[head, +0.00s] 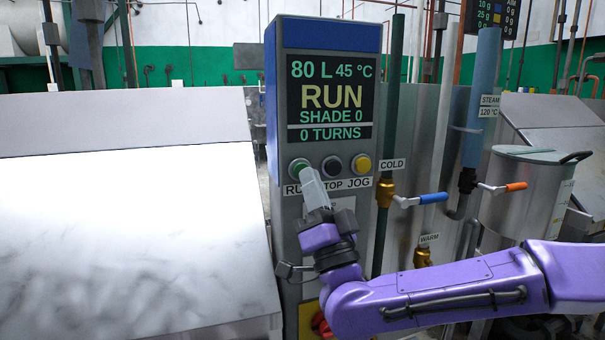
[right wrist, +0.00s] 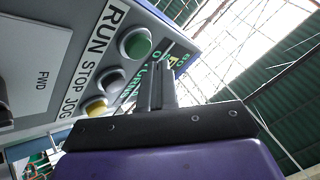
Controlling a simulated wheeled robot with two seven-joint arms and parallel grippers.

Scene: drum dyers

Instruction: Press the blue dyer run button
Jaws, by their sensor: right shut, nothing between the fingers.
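The blue-topped dyer control box (head: 324,33) stands upright in the middle of the head view. Its display (head: 331,97) reads 80 L, 45 °C, RUN, SHADE 0, 0 TURNS. The green run button (head: 299,167) is at the left of the button row; it also shows in the right wrist view (right wrist: 135,43). My right gripper (head: 307,174) is shut and empty, its fingertips just below and right of the green button. In the right wrist view the fingertips (right wrist: 158,68) appear beside the button; I cannot tell whether they touch it. My left gripper is not in view.
The black stop button (head: 332,165) and yellow jog button (head: 361,164) sit close to the right. A cold valve with a blue handle (head: 420,199) and a valve with an orange handle (head: 503,188) stand further right. A large pale sloped panel (head: 130,220) fills the left.

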